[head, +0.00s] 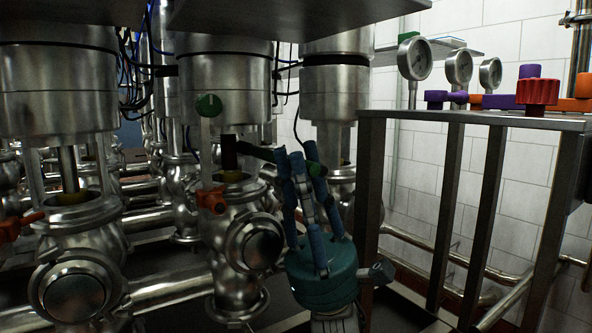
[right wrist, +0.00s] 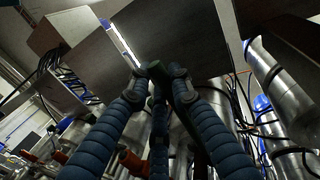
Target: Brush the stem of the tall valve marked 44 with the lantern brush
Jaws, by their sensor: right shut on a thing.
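My right gripper (head: 308,172), with a teal palm and blue padded fingers, is shut on the lantern brush (head: 258,153). No number 44 is readable. In the right wrist view the fingers close on a dark green piece (right wrist: 157,72). My left gripper is not in view.
A similar valve (head: 55,90) stands left and another (head: 336,85) behind the gripper. Orange fittings (head: 212,200) stick out from the valve bodies. A metal table (head: 480,117) at right bears gauges (head: 414,58) and a red knob (head: 538,92). Pipes run low behind.

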